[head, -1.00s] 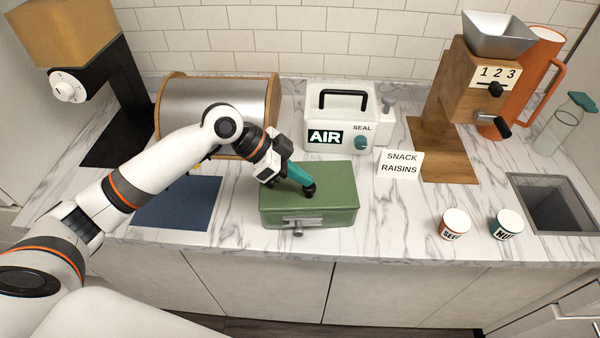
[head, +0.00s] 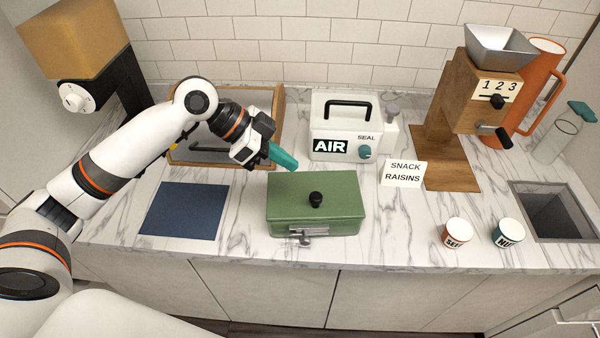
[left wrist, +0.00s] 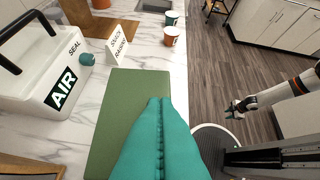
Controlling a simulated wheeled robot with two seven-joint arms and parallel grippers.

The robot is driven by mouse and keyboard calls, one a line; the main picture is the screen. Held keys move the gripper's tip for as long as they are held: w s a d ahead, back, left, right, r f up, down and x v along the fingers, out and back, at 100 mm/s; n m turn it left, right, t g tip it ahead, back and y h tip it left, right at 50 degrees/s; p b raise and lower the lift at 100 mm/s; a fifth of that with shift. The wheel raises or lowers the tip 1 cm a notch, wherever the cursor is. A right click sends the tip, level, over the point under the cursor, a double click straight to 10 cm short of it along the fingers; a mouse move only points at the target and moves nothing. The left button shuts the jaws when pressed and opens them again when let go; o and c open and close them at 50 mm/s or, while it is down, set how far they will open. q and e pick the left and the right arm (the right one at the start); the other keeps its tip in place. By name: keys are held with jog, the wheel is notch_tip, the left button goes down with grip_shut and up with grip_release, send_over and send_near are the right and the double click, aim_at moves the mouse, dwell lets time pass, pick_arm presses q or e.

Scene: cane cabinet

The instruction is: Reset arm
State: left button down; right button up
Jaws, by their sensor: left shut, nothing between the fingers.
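My left gripper (head: 292,164) is shut and empty, its teal fingers pressed together. In the head view it hangs above the back left of the green box (head: 300,222), clear of the black knob (head: 316,199) on the lid. The box is closed, with a metal latch on its front. In the left wrist view the shut fingers (left wrist: 160,101) point out over the green lid (left wrist: 129,88) and hide part of it. My right gripper (left wrist: 234,108) shows small at the right of that view, over the floor; its opening is too small to judge.
A wood-framed box (head: 280,125) stands behind my left arm, partly hidden. The white AIR sealer (head: 347,128), SNACK RAISINS sign (head: 403,173) and wooden grinder (head: 452,115) stand behind and right. Two cups (head: 456,231) are at front right. A blue mat (head: 183,210) lies left.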

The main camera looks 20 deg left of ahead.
pick_arm(q)
jog(key=s+d+f+n+t+y, duration=0.1)
jog(key=s+d+f+n, duration=0.1)
jog(key=s+f, duration=0.4)
jog(key=s+d+f+n+y, duration=0.1)
jog(key=s+f+n+y, duration=0.15)
jog(key=f, duration=0.65)
jog(key=s+a+f+n+y, duration=0.2)
jog(key=s+a+f+n, duration=0.1)
jog(key=s, duration=0.4)
jog(key=s+a+f+n+y, duration=0.2)
jog(key=s+f+n+y, duration=0.15)
jog(key=s, duration=0.25)
notch_tip(320, 180, down, 24)
jog(key=g+b, duration=0.1)
jog(key=b, duration=0.1)
jog(key=s+a+f+g+b, duration=0.1)
jog(key=s+a+f, duration=0.2)
jog(key=s+f, duration=1.4)
notch_tip(320, 180, down, 3)
jog(key=shift+s+f+g, duration=0.1)
jog(key=shift+s+g, duration=0.05)
jog(key=shift+g, duration=0.15)
